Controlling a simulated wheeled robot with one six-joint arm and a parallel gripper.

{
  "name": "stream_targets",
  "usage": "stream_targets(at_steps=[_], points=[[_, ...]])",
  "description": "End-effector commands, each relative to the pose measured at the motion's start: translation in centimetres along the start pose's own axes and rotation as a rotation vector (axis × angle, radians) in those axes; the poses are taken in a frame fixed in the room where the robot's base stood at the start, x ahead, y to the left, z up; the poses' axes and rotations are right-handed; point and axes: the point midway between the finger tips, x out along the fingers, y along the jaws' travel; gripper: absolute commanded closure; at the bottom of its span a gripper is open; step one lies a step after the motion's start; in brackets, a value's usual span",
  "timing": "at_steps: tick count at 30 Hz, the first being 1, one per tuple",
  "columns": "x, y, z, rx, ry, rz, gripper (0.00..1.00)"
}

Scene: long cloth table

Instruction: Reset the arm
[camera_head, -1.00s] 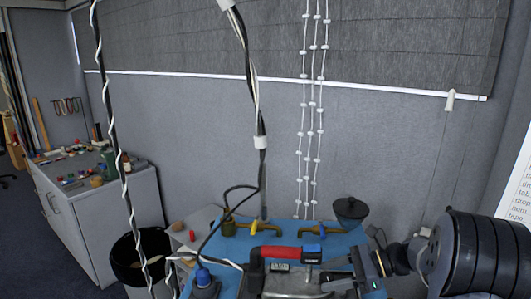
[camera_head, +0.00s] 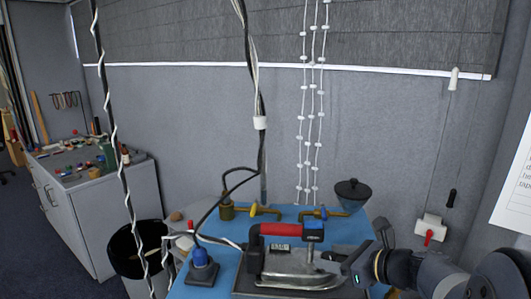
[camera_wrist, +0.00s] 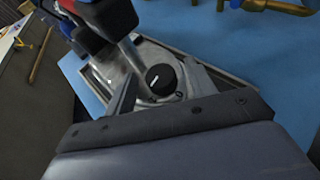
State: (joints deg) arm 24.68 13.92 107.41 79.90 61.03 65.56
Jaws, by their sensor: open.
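The iron's grey body and black dial (camera_wrist: 160,79) show between and beyond the fingers. Whether a finger touches the iron I cannot tell. The iron rests on a dark-edged tray (camera_wrist: 215,72) on the blue table top.
Brass taps (camera_head: 240,211) and a dark bowl (camera_head: 352,194) stand behind the iron. A black bin (camera_head: 125,262) stands left of the table.

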Motion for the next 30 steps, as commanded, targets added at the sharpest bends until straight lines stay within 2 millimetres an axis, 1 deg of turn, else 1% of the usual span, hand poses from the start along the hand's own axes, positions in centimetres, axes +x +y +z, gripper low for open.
stream_targets(at_steps=[11,15,21,27,30], points=[[0.1,0.5,-0.1,0.088,-0.001,-0.217,0.47],[-2.5,0.8,0.1,0.092,-0.002,-0.229,0.47],[-5.6,1.5,0.1,0.091,-0.002,-0.228,0.47],[-8.2,2.1,0.1,0.091,-0.002,-0.225,0.47],[-9.2,2.3,0.1,0.09,-0.001,-0.225,0.47]])
